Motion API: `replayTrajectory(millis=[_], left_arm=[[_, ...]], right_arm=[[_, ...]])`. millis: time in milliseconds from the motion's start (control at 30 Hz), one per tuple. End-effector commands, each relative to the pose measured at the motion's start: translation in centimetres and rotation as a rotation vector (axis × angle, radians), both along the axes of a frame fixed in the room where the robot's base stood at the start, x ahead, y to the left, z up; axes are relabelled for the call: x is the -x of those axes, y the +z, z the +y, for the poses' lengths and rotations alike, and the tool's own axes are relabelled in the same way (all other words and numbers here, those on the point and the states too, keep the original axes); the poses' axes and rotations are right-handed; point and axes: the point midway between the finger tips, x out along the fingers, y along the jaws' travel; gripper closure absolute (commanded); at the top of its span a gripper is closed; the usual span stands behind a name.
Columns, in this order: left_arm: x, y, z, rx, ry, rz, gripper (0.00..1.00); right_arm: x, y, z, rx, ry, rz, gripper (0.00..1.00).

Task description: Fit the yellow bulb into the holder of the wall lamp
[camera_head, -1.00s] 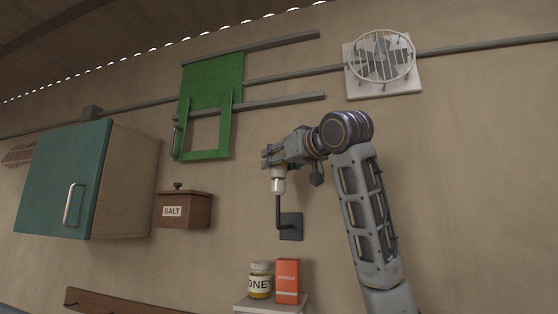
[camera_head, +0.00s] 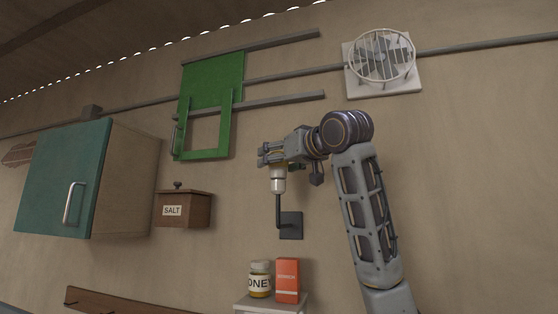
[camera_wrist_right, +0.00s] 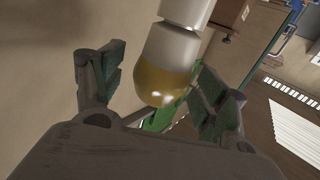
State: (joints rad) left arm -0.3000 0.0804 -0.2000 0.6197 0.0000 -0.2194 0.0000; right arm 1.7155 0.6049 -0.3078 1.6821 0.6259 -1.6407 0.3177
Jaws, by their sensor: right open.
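The yellow bulb (camera_wrist_right: 164,82) shows in the right wrist view with its white base (camera_wrist_right: 170,45) lined up against the white holder (camera_wrist_right: 188,9). A seam shows between base and holder; I cannot tell how deep the base sits. My right gripper (camera_wrist_right: 158,88) is open, its fingers on either side of the bulb with gaps visible. In the head view the right gripper (camera_head: 266,154) is just above the white holder (camera_head: 278,185) of the wall lamp, which has a dark bent arm and wall plate (camera_head: 291,225). The gripper hides the yellow bulb there. My left gripper is not in view.
A green sliding panel (camera_head: 212,80) on rails is above left. A salt box (camera_head: 184,210) and teal cabinet (camera_head: 62,180) are at left. A honey jar (camera_head: 260,280) and orange box (camera_head: 287,281) stand on a small shelf below. A fan (camera_head: 382,58) is upper right.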

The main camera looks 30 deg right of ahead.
Motion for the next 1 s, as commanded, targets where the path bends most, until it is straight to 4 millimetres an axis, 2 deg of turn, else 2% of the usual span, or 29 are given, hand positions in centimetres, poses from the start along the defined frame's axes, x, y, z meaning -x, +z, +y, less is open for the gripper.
replayTrajectory(millis=[167, 367, 1000], left_arm=[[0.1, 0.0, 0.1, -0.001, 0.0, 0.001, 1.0], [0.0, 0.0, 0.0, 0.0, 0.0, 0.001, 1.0], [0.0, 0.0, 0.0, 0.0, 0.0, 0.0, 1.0]], right_arm=[[0.3, 0.0, 0.0, 0.0, 0.0, -0.001, 0.26], [1.8, 0.1, 0.0, 0.0, 0.001, -0.002, 0.26], [10.6, 0.2, 0.0, 0.0, 0.0, -0.002, 0.26]])
